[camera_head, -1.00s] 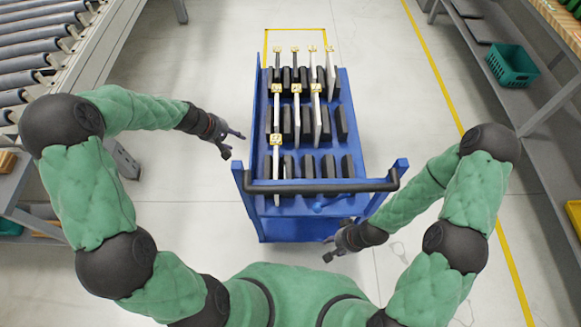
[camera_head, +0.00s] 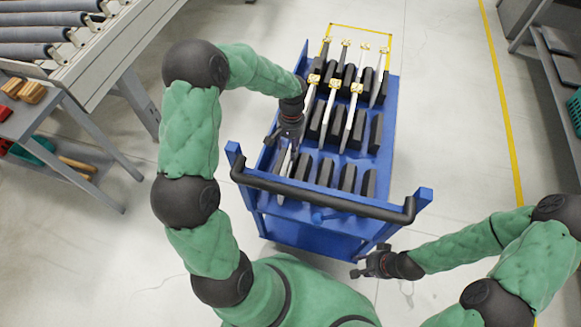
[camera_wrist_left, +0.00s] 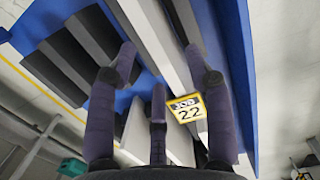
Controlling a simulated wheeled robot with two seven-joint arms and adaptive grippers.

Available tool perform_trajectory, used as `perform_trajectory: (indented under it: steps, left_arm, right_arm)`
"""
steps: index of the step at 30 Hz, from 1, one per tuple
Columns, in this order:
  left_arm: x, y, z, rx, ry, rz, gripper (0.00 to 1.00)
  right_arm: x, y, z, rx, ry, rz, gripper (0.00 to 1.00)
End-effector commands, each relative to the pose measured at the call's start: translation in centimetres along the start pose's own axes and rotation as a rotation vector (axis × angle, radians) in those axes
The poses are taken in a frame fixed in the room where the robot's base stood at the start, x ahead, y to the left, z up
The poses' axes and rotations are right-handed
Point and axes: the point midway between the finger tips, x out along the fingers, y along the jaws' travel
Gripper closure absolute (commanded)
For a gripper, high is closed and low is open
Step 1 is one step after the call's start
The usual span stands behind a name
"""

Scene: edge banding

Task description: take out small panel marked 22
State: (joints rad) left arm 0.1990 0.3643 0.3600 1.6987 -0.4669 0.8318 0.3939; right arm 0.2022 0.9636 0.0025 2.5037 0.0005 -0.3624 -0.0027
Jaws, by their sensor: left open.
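The small panel marked 22 is white with a yellow-edged label (camera_wrist_left: 187,108) in the left wrist view. In the head view its lower part (camera_head: 284,164) shows at the front left of the blue cart (camera_head: 275,225), and my left gripper hides its label. My left gripper (camera_head: 289,143) is over this panel. In the left wrist view its dark fingers (camera_wrist_left: 161,68) are spread, with the label between the middle and right fingers; contact cannot be told. My right gripper (camera_head: 362,266) is beside the cart's front right, away from the panels; its finger opening is unclear.
Several other labelled white panels (camera_head: 335,105) stand between black holders (camera_head: 375,132) in the rows behind. The cart's black handle bar (camera_head: 320,200) crosses its front. A roller conveyor (camera_head: 100,60) and a shelf (camera_head: 60,130) are at left.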

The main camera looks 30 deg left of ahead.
Motion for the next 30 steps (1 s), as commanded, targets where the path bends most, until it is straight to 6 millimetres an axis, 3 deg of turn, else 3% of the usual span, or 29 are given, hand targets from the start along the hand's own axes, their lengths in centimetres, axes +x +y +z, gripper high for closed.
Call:
perform_trajectory:
  steps: [8, 18, 26, 30]
  left_arm:
    - [2.0, 0.1, 0.2, 0.0, 0.0, 0.001, 0.48]
    - [6.3, 0.5, 0.6, 0.0, 0.0, 0.002, 0.48]
    - [6.4, 0.5, 0.6, -0.001, 0.002, 0.002, 0.48]
    - [6.4, 0.5, 0.6, -0.001, 0.002, 0.002, 0.85]
  right_arm:
    - [1.0, 0.4, -0.1, 0.0, 0.0, 0.0, 0.6]
    - [3.4, 1.2, -0.1, 0.0, 0.0, 0.0, 0.6]
    - [3.3, 1.2, -0.1, 0.0, 0.0, 0.0, 0.6]
    - [3.3, 1.2, -0.2, 0.0, 0.001, 0.0, 0.6]
